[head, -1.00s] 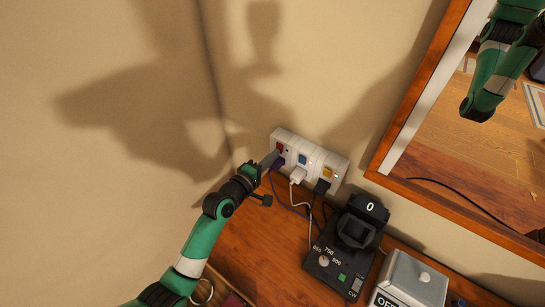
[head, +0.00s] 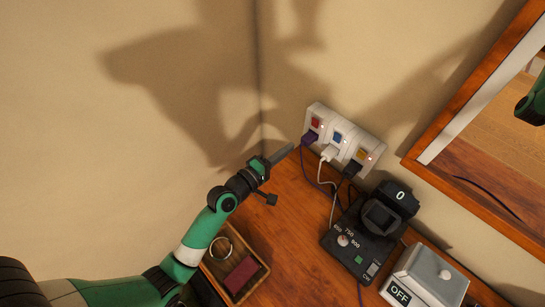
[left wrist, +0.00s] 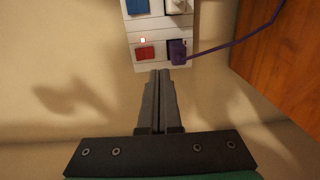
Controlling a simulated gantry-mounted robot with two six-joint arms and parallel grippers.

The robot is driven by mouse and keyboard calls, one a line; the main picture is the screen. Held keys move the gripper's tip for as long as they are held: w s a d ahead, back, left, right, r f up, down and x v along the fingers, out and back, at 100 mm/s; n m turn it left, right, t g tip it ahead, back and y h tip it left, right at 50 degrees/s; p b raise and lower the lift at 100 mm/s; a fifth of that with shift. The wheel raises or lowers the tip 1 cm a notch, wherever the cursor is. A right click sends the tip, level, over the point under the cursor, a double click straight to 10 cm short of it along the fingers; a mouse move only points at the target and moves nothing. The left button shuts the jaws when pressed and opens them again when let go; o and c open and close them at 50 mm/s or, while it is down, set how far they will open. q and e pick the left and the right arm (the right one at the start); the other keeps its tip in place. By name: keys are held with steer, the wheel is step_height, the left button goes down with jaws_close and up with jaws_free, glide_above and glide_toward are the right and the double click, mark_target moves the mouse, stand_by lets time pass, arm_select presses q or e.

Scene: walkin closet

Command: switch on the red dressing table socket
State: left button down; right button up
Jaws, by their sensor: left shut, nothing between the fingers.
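A white socket strip (head: 375,148) is on the wall above the dressing table. Its red switch (head: 315,122) is at the left end, and a purple plug (head: 309,138) sits in the socket beside it. The red switch also shows in the left wrist view (left wrist: 145,53), with a small glowing light just above it there. My left gripper (head: 291,148) is shut and empty, its tips below and left of the red switch and apart from it. The shut fingers (left wrist: 160,73) point at the strip's end in the left wrist view. My right gripper is not in view.
The strip also has a blue switch (head: 337,138) with a white plug and a yellow switch (head: 361,154) with a black plug. A black device (head: 360,240), a grey box marked OFF (head: 428,275) and a wooden tray (head: 247,288) stand on the tabletop. A framed mirror (head: 455,130) is at right.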

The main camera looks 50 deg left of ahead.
arm_select(q)
steer(key=s, duration=0.4)
steer(key=shift+s+d+f, duration=0.25)
steer(key=shift+s+d, duration=0.05)
steer(key=shift+s, duration=0.05)
